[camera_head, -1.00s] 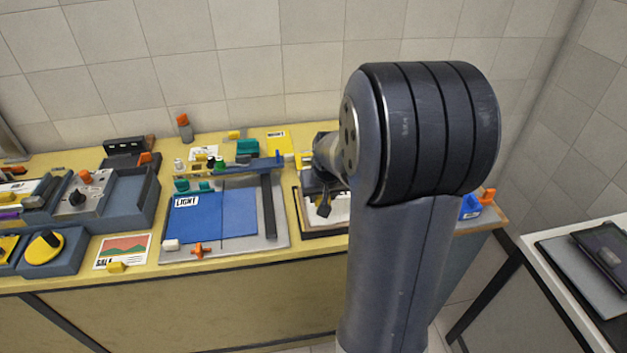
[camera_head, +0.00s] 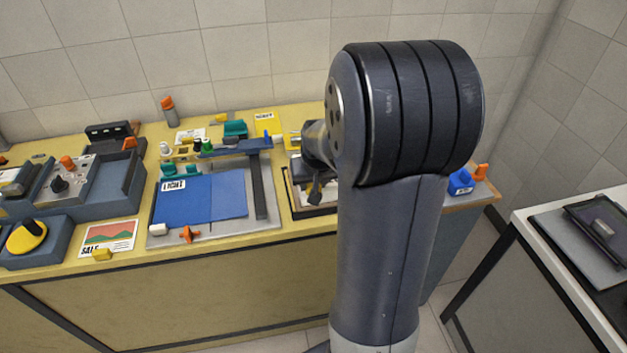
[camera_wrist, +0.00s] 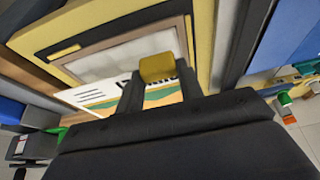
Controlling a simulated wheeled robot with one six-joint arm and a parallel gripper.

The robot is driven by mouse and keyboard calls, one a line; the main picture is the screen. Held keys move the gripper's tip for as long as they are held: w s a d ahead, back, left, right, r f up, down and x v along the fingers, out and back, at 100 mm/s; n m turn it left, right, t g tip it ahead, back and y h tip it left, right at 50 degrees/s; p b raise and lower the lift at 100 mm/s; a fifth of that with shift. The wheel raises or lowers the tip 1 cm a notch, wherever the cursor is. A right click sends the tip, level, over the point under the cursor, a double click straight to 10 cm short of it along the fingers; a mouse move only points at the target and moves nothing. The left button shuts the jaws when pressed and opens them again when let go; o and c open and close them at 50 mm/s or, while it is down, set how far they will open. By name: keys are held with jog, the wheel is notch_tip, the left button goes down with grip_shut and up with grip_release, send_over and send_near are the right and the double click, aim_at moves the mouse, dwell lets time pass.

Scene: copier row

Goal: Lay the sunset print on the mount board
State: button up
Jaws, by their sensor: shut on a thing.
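In the wrist view my gripper (camera_wrist: 160,82) is shut on a yellow block-like tab. The tab belongs to a white print (camera_wrist: 100,99) with black lettering and orange, yellow and green bands; it looks like the sunset print. My fingers cover part of its lettering and picture. Behind it is a pale grey panel (camera_wrist: 115,58) in a brown and yellow border, likely the mount board. I cannot tell whether the print touches it. In the head view a dark-edged framed board (camera_head: 318,210) shows partly behind my arm, which hides the held print.
A SALE print (camera_head: 110,236) with a yellow tab lies at the bench's front left. A trimmer with a blue sheet (camera_head: 200,200) lies between it and the framed board. A blue block (camera_head: 461,182) stands near the bench's right end. A white side table (camera_head: 560,260) stands at right.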

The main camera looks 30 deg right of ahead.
aim_at(314, 207)
jog(key=shift+f+b, duration=2.05)
jog(key=shift+f, duration=0.7)
jog(key=o, duration=1)
jog(key=shift+o, duration=0.2)
jog(key=shift+r, duration=0.1)
jog(key=p+v, duration=0.1)
jog(key=v, duration=0.9)
jog(key=shift+s+r, duration=0.2)
jog(key=shift+r, duration=0.15)
jog(key=shift+f, duration=0.1)
